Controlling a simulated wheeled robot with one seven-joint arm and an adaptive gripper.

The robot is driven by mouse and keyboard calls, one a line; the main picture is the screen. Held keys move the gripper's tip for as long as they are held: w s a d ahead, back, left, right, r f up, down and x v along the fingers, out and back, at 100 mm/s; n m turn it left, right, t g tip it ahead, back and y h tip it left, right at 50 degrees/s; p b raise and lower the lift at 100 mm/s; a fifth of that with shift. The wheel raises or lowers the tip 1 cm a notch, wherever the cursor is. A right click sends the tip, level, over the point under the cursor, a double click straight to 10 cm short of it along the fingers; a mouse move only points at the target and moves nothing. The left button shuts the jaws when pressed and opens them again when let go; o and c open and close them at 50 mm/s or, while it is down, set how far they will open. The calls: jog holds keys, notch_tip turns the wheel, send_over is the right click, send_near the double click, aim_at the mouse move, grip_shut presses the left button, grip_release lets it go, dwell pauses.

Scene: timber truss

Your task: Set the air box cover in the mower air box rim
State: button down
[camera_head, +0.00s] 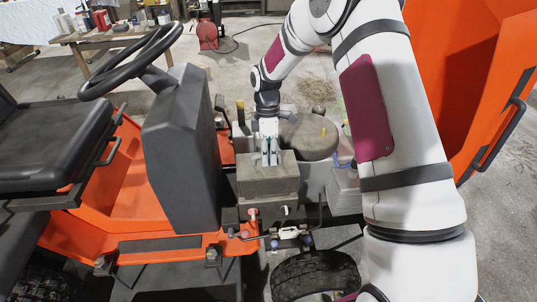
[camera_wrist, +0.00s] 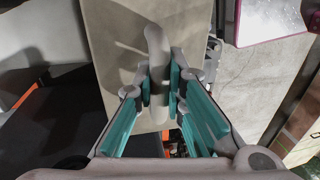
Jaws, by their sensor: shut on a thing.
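The air box cover (camera_head: 262,186) is a grey-brown block with a flat top in the middle of the head view. My gripper (camera_head: 270,163) is above its top. In the wrist view the cover (camera_wrist: 112,52) is a beige face with a raised grey handle (camera_wrist: 154,55). The teal-padded fingers (camera_wrist: 159,90) are shut on that handle, one on each side. The air box (camera_head: 262,211) shows as a similar block directly under the cover. Its rim is hidden by the cover, and I cannot tell whether the cover is seated or slightly above it.
A round engine housing (camera_head: 308,138) stands close behind the cover. The dark console (camera_head: 183,145) and steering wheel (camera_head: 130,62) are to the left. A raised orange hood (camera_head: 480,75) is at right. Hoses and a valve (camera_head: 288,233) sit below, above a tyre (camera_head: 315,272).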

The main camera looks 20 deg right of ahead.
jog(key=shift+w+b+x, duration=0.15)
jog(key=shift+b+x, duration=0.2)
jog(key=shift+x, duration=0.4)
jog(key=shift+w+b+x, duration=0.15)
jog(key=shift+b+x, duration=0.2)
jog(key=shift+x, duration=0.35)
jog(key=c, duration=1.6)
grip_release()
jog(key=shift+o, duration=0.2)
jog(key=v, duration=1.1)
jog(key=s+r+m+t, duration=0.1)
jog(key=s+r+m, duration=0.3)
jog(key=s+r, duration=0.65)
jog(key=s+r+m+t+h, duration=0.1)
jog(key=s+r+m, duration=0.3)
jog(key=s+r, duration=0.5)
jog(key=s+f+m+t, duration=0.3)
jog(key=s+m, duration=0.5)
jog(key=s, duration=1.4)
notch_tip(320, 180, up, 14)
jog(key=t+p, duration=0.1)
jog(key=p, duration=1.1)
jog(key=shift+w+a+t+y+p, duration=0.15)
jog(key=shift+a+t+y+p, duration=0.15)
jog(key=shift+p, duration=0.05)
